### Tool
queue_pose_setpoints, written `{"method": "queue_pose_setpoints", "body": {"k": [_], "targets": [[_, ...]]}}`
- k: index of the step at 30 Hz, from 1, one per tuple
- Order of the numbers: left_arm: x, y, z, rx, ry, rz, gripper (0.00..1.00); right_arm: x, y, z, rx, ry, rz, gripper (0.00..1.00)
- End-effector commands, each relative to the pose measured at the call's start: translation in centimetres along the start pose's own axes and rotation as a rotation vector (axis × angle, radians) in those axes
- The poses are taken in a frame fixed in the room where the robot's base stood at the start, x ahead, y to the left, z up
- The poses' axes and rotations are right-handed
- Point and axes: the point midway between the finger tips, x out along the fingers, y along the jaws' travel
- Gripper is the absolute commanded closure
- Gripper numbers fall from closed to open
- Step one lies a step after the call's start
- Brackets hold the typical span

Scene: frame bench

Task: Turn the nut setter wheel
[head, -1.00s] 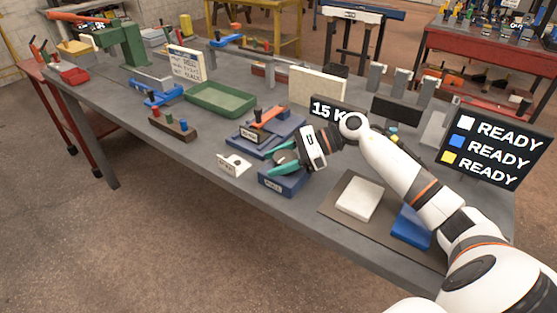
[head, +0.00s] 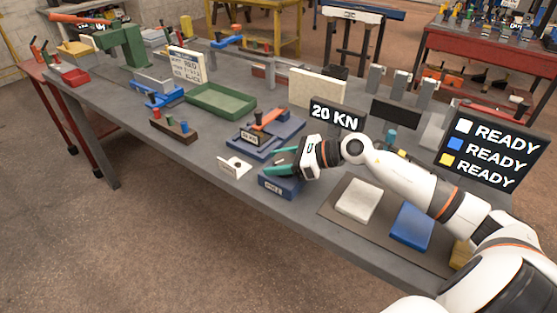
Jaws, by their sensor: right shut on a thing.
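The nut setter's blue base block (head: 280,189) sits at the front edge of the grey bench, with a small label on its face. My right gripper (head: 284,164) reaches in from the right above it. Its teal fingers are shut on the nut setter wheel (head: 286,161), which is dark and mostly hidden between them. A black display (head: 336,114) behind the gripper reads "20 KN". My left gripper is not in view.
A small white card (head: 234,166) stands left of the block. A blue fixture with an orange lever (head: 268,119) is behind it. A brown mat with a white pad (head: 358,199) and a blue pad (head: 411,226) lies right. A READY screen (head: 492,148) stands beyond.

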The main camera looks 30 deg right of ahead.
Motion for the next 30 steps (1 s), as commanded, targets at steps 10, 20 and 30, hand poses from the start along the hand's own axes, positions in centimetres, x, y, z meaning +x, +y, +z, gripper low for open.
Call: {"method": "queue_pose_setpoints", "body": {"k": [10,20,30], "targets": [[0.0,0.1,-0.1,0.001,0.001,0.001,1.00,0.0,0.0,0.0,0.000,0.001,-0.001,0.25],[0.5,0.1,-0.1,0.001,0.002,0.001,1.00,-1.4,0.1,0.3,0.001,-0.002,0.001,0.25],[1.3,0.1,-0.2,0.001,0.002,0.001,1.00,-6.8,0.0,0.3,0.003,-0.002,-0.002,0.25]]}}
